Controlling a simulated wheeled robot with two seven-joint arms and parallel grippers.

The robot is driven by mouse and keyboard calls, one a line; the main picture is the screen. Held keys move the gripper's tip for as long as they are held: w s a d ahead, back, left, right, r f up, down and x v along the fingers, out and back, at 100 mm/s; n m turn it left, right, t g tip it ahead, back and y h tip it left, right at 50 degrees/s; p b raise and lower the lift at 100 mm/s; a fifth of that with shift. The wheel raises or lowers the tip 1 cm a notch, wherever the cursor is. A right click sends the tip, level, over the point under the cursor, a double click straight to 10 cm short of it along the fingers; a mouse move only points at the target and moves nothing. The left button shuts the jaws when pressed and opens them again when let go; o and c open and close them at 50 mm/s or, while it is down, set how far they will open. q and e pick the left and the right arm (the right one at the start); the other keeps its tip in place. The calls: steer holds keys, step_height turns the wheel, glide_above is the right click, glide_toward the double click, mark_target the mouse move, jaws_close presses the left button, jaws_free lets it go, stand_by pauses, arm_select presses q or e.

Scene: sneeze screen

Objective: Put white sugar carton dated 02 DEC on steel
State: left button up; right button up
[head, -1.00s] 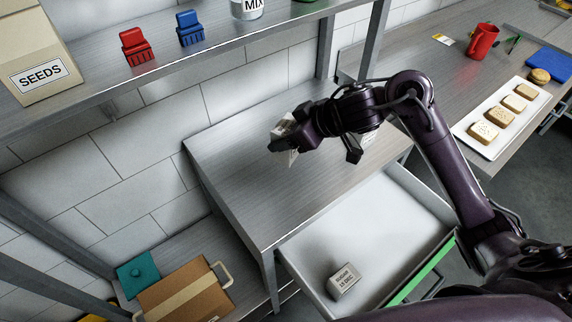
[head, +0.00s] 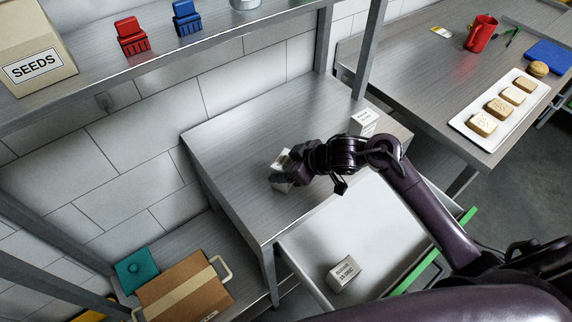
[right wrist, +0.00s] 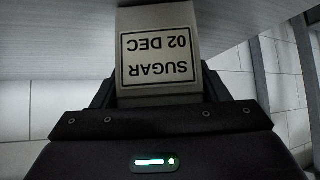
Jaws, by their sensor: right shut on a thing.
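My right gripper (head: 289,172) is shut on a white carton (head: 281,183). In the right wrist view this sugar carton (right wrist: 158,50) reads SUGAR 02 DEC, upside down in the picture. It is held at or just above the steel top (head: 240,160) of the drawer unit; I cannot tell whether it touches. Another white carton (head: 364,122) stands on the steel top at the back right, its label too small to read. A further carton (head: 343,272), its label seeming to read 15 DEC, lies in the open drawer (head: 330,235). My left gripper is not in view.
A brown box (head: 184,297) and a teal item (head: 137,272) sit low at left. The right counter holds a tray of bread (head: 460,122) and a red mug (head: 481,33).

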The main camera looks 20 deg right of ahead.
steer(key=shift+f, duration=0.15)
steer(key=o, duration=1.1)
steer(key=shift+o, duration=0.2)
steer(key=shift+r, duration=0.2)
steer(key=v, duration=1.2)
